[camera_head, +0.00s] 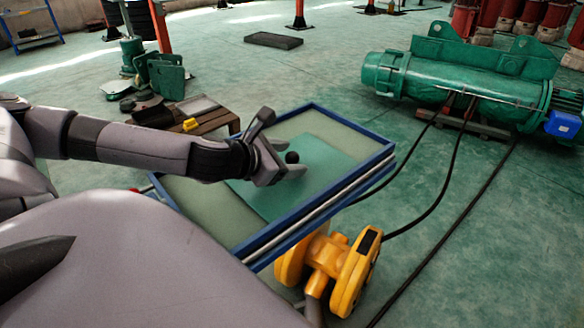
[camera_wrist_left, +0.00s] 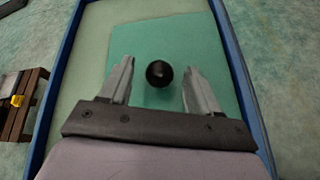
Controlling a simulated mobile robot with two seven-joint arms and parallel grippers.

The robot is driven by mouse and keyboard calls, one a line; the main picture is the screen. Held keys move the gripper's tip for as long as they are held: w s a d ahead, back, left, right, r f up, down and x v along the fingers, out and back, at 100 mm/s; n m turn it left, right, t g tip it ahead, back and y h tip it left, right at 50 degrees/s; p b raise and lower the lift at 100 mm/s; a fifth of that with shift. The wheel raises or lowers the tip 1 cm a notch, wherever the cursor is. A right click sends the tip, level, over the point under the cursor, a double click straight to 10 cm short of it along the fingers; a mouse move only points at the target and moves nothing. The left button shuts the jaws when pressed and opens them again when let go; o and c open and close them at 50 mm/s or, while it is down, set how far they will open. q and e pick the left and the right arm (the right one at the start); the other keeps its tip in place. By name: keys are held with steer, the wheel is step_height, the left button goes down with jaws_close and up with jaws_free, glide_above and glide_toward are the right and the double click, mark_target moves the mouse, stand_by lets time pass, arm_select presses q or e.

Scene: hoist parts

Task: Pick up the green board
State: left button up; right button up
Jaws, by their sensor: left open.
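The green board (camera_head: 318,158) is a flat panel lying in a blue-rimmed tray (camera_head: 350,123). A black ball-shaped knob (camera_head: 292,157) stands up from the board. In the left wrist view the board (camera_wrist_left: 200,50) fills much of the tray, and the knob (camera_wrist_left: 159,74) shows between my fingers. My left gripper (camera_head: 287,172) is over the board, open, with a finger on either side of the knob and space between them. In the left wrist view the left gripper (camera_wrist_left: 158,82) holds nothing. I cannot tell whether the fingers touch the board. My right gripper is not in view.
A yellow hoist part (camera_head: 330,262) is below the tray's front side. A large green hoist drum (camera_head: 470,80) with black cables lies on the floor at right. A wooden pallet (camera_head: 212,122) with small items stands behind my left arm. Open floor lies between tray and drum.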

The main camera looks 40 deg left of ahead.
arm_select(q)
steer(key=shift+w, duration=0.1)
jaws_close()
steer(key=shift+r, duration=0.1)
stand_by(0.3)
